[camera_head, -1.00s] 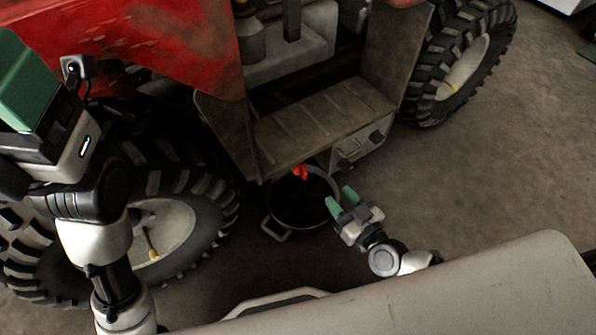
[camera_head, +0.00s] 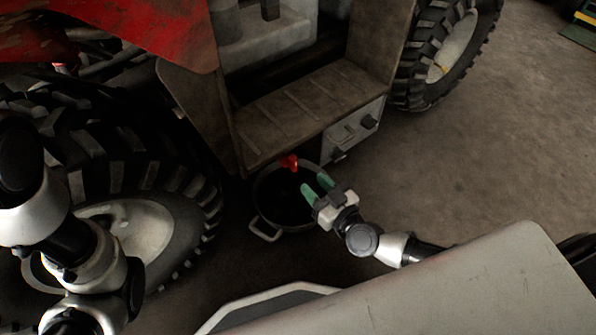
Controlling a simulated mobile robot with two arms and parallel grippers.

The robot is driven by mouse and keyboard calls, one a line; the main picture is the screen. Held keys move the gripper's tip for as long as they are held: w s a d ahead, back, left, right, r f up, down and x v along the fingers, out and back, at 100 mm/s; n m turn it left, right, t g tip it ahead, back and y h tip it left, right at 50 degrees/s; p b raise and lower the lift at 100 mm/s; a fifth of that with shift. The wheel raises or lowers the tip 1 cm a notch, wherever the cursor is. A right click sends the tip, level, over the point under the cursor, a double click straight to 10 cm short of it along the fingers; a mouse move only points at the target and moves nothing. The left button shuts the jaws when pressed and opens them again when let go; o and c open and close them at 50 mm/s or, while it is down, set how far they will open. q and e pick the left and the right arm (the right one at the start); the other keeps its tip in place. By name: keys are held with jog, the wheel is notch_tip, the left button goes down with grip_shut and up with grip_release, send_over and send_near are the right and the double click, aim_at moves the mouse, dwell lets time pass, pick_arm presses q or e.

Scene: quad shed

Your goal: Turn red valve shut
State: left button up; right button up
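The red valve (camera_head: 289,161) is a small red handle under the front edge of the quad's metal step, just above a dark pan. My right gripper (camera_head: 316,186) has green fingertips, which are spread apart with nothing between them. It is just below and to the right of the valve, over the pan's right side, and does not appear to touch the valve. My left arm shows at the left edge, but its gripper is out of view.
The dark pan (camera_head: 284,205) with a light handle stands on the floor below the valve. The metal step (camera_head: 310,112) overhangs behind it. A large tyre (camera_head: 197,200) is at left, another (camera_head: 409,80) at upper right. Bare floor (camera_head: 480,150) lies to the right.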

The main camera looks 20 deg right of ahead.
aim_at(296, 167)
jog(key=b+x, duration=0.2)
jog(key=x, duration=0.4)
jog(key=shift+w+a, duration=0.15)
jog(key=shift+w, duration=0.25)
grip_shut()
